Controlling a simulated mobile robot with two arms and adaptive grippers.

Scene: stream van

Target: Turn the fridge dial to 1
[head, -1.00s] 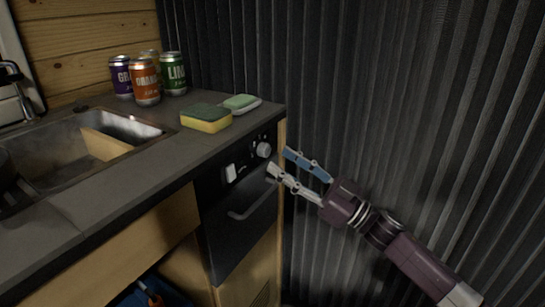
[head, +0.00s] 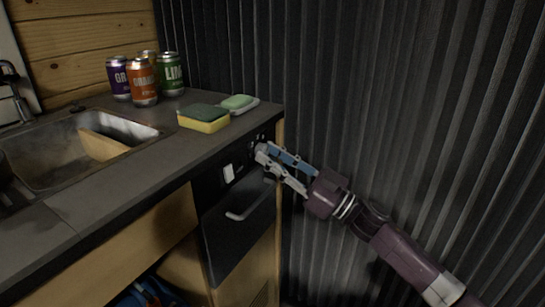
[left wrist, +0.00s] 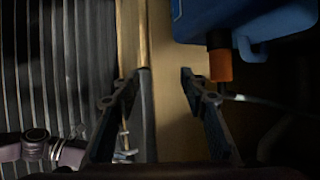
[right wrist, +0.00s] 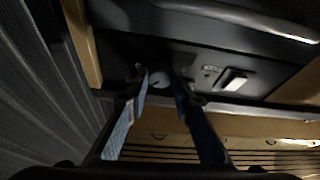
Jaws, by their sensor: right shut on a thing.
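The fridge (head: 236,235) is a black front panel with a handle, set under the counter. Its pale round dial (head: 262,147) is on the upper strip, mostly covered by my fingers in the head view. My right gripper (head: 265,153) is shut on the dial, coming from the right. In the right wrist view the dial (right wrist: 159,79) sits between the two fingertips; its number markings are too small and dark to read. My left gripper (left wrist: 158,86) shows only in the left wrist view, open and empty, low by a wooden panel edge.
A white switch (head: 229,172) is left of the dial. A sponge (head: 204,118), a soap dish (head: 239,104) and several cans (head: 142,82) stand on the counter above, beside the sink. A corrugated wall (head: 400,100) stands right. A blue container (left wrist: 245,20) is near my left gripper.

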